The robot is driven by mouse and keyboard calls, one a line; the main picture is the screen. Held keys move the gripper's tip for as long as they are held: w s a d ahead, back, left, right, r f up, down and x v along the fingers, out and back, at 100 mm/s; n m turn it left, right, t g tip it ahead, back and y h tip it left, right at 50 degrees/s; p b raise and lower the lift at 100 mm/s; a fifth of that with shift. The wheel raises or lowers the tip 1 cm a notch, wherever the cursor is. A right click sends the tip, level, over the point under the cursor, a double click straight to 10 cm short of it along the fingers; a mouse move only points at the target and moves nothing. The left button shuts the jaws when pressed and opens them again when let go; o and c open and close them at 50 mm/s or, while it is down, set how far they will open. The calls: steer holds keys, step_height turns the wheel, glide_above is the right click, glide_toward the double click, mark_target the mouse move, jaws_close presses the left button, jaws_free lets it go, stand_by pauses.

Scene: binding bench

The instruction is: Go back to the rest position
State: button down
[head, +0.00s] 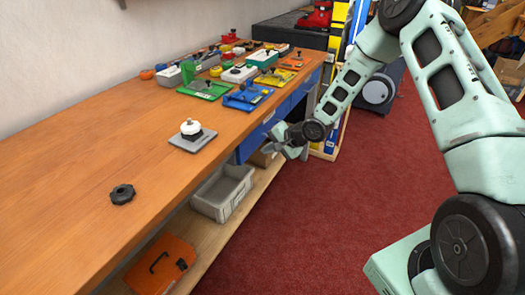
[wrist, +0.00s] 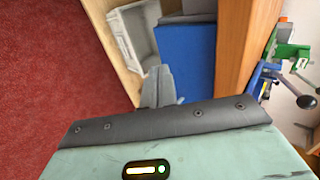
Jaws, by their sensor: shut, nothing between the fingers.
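My gripper (head: 281,147) is at the front side of the wooden bench (head: 75,145), close to the blue drawer front (head: 262,133). It points toward the bench and is shut and empty. In the wrist view its closed fingers (wrist: 158,88) show against the blue panel (wrist: 190,60) and the lower shelf. My arm reaches in from the right over the red carpet.
A black knob (head: 122,194) and a grey plate with a white knob (head: 192,135) are on the bench. Several coloured clamp fixtures stand at its far end. A grey bin (head: 222,192) and an orange case (head: 162,266) are on the lower shelf. Red carpet (head: 310,230) is clear.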

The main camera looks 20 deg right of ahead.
steer(key=v, duration=0.6)
steer(key=s+a+r+n+g+h+p, duration=0.2)
steer(key=s+a+r+n+g+h, duration=0.2)
steer(key=s+a+r+n, duration=0.75)
steer(key=s+a+r+n+g, duration=0.1)
steer(key=s+a+r+n, duration=0.2)
steer(key=s, duration=0.9)
steer(key=s+a+r+n+g+h, duration=0.1)
steer(key=s+r, duration=0.4)
steer(key=s, duration=0.7)
steer(key=shift+a+r+n+g+p, duration=0.4)
steer(key=shift+a+n+g, duration=0.4)
steer(key=shift+n, duration=0.45)
steer(key=shift+f, duration=0.1)
